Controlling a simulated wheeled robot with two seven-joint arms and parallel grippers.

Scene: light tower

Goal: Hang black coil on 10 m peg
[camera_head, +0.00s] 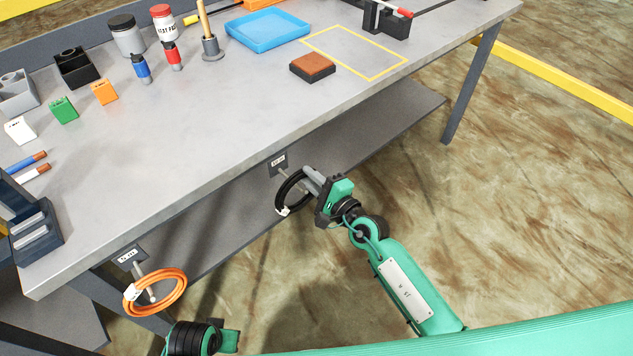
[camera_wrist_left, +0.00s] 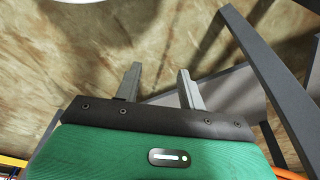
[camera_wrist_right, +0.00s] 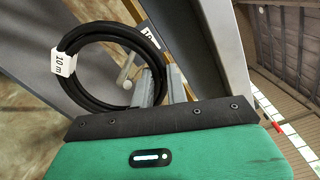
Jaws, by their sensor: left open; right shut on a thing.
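A grey peg (camera_wrist_right: 127,68) shows inside the ring's opening in the right wrist view, below a small label plate (camera_head: 278,164) on the table's front. I cannot tell whether the peg passes through the ring. My left gripper (camera_wrist_left: 158,86) is open and empty.
An orange coil (camera_head: 178,291) hangs on another labelled peg at the left. The grey table (camera_head: 220,110) carries cups, small blocks, a blue tray (camera_head: 268,31) and a brown-topped block (camera_head: 312,67). A lower shelf (camera_head: 350,135) lies behind the black coil. Floor at the right is clear.

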